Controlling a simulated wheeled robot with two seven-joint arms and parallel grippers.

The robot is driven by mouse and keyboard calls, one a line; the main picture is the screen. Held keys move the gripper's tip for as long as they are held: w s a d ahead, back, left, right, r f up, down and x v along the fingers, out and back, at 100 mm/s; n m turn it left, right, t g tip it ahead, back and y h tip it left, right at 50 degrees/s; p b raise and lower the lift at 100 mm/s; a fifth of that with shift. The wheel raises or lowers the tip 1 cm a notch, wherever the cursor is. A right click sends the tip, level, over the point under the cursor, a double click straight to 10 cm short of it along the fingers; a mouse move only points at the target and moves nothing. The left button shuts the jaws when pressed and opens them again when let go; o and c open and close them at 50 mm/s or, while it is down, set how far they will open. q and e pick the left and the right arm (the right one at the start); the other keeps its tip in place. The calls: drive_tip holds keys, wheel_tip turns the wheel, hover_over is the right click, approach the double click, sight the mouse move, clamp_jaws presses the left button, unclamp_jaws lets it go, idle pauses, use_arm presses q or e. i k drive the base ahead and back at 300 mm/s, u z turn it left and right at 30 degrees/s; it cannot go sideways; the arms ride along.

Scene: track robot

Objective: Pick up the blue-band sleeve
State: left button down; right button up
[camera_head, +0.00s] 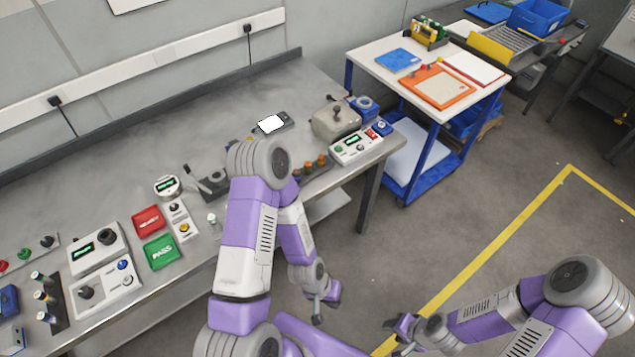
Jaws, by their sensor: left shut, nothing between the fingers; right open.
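I cannot make out a blue band on any sleeve for certain. Several small dark cylinders with light or coloured ends stand in a dark rack (52,308) at the far left of the bench, too small to read. A small silver cylinder (212,222) stands near the bench's front edge. My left gripper (317,317) is shut and empty, hanging off the bench's front edge above the floor. My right gripper (394,338) is open and empty over the floor, right of the left one. Neither touches an object. My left arm hides part of the bench.
The grey bench (110,150) carries control boxes (100,265), a red tray (148,220), a green PASS tray (161,252), a row of orange-topped pieces (309,166) and a beige device (336,119). A blue-framed cart (375,70) stands right of it.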

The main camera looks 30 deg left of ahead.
sight(296, 173)
drive_tip(key=z, duration=0.45)
drive_tip(key=i, duration=0.65)
drive_tip(key=u, duration=1.35)
